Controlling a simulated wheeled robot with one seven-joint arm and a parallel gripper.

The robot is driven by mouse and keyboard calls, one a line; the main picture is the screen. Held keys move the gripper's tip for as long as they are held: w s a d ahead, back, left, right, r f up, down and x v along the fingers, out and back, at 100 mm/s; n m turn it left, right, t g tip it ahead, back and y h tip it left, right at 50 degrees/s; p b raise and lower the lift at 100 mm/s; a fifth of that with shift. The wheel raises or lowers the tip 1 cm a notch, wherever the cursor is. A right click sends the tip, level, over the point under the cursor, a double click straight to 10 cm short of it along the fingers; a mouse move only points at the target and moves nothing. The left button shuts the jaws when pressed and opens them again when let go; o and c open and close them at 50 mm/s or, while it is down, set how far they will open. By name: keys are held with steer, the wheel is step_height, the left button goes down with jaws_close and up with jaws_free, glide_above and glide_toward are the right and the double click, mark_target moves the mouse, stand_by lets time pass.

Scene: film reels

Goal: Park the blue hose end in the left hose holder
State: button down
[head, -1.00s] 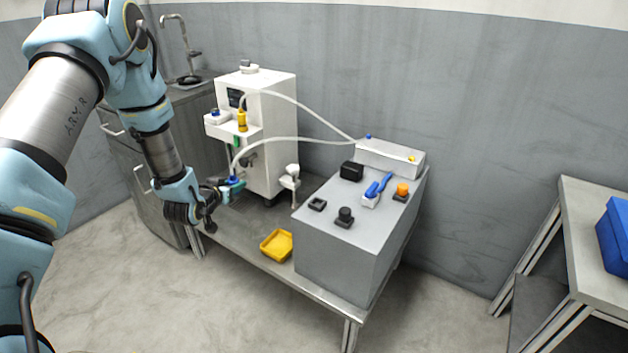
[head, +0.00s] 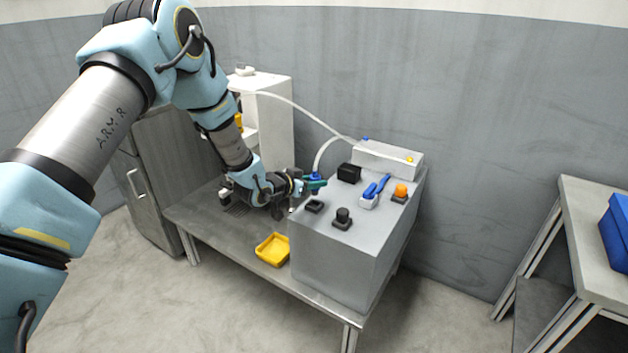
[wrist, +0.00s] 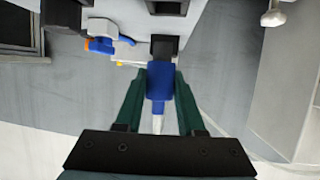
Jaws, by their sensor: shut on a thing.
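My gripper (head: 314,184) is at the left edge of the grey cabinet (head: 338,262). In the wrist view its green fingers (wrist: 159,95) are shut on the blue hose end (wrist: 159,82). A black square socket (head: 315,206) is nearer the front. I cannot tell which is the left hose holder.
A yellow tray (head: 272,250) lies on the bench (head: 225,229). A white machine (head: 272,125) stands behind my arm.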

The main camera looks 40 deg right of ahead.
mark_target(313, 193)
steer(key=shift+f+b, duration=0.9)
steer(key=shift+f, duration=1.05)
steer(key=shift+a, duration=0.1)
steer(key=shift+f+b, duration=0.55)
steer(key=shift+b, duration=0.15)
steer(key=c, duration=0.8)
jaws_free()
steer(key=shift+a, duration=0.1)
steer(key=shift+a+r+p, duration=0.35)
steer(key=shift+a, duration=0.1)
steer(key=p+v, duration=0.3)
steer(key=v, duration=0.7)
steer(key=shift+d+f, duration=0.1)
